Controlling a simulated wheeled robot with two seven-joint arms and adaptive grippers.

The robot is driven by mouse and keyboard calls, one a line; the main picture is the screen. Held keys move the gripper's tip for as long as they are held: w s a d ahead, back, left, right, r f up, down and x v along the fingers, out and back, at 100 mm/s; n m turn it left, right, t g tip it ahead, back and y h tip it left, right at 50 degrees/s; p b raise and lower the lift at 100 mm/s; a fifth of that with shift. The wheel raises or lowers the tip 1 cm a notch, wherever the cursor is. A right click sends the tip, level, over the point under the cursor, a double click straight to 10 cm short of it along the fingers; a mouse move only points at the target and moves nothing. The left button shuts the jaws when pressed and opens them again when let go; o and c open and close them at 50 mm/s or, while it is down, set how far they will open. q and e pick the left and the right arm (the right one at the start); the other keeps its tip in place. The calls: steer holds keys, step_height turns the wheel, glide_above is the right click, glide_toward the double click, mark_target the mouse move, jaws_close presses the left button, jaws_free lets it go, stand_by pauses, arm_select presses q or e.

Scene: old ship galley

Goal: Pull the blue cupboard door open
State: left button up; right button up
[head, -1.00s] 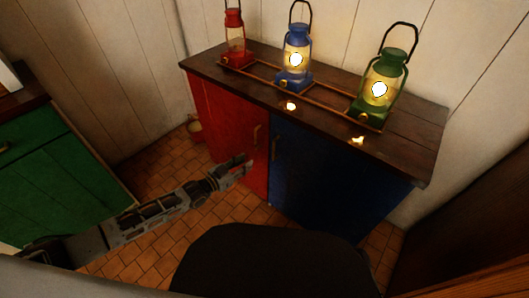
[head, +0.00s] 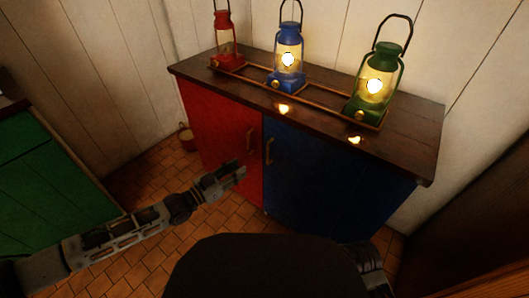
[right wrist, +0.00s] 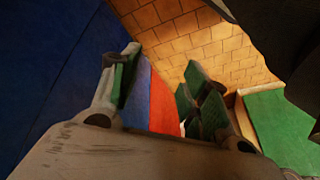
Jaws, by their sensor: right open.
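The blue cupboard door (head: 325,185) is shut, on the right half of the cupboard under the lanterns. Its brass handle (head: 268,151) stands upright near its left edge. My left gripper (head: 238,170) is in front of the red door (head: 215,130), left of and a little below the blue door's handle; its jaw gap is not clear. My right gripper (right wrist: 160,85) is open and empty in the right wrist view. There the blue door (right wrist: 55,60) fills the left side, with a strip of red door (right wrist: 164,105) beyond. No handle shows between its fingers.
A red lantern (head: 228,42), blue lantern (head: 288,60) and green lantern (head: 376,85) stand in a rack on the dark wooden top (head: 415,135). A green cupboard (head: 50,170) is at the left. Tiled floor (head: 150,205) lies open between. A dark wooden panel (head: 480,200) bounds the right.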

arm_select(q)
steer(key=shift+w+d, duration=0.1)
steer(key=b, duration=0.4)
glide_above(265, 151)
steer(key=s, duration=0.6)
steer(key=shift+w, duration=0.2)
arm_select(e)
step_height(265, 151, down, 9)
steer(key=a+t+y, duration=0.1)
steer(key=a, duration=0.1)
steer(key=shift+w+m, duration=0.2)
steer(key=shift+m, duration=0.1)
steer(key=shift+w+a+r, duration=0.1)
steer(key=shift+r, duration=0.05)
arm_select(q)
jaws_close()
arm_select(e)
steer(key=shift+w+r+t, duration=0.2)
steer(key=shift+r+t, duration=0.1)
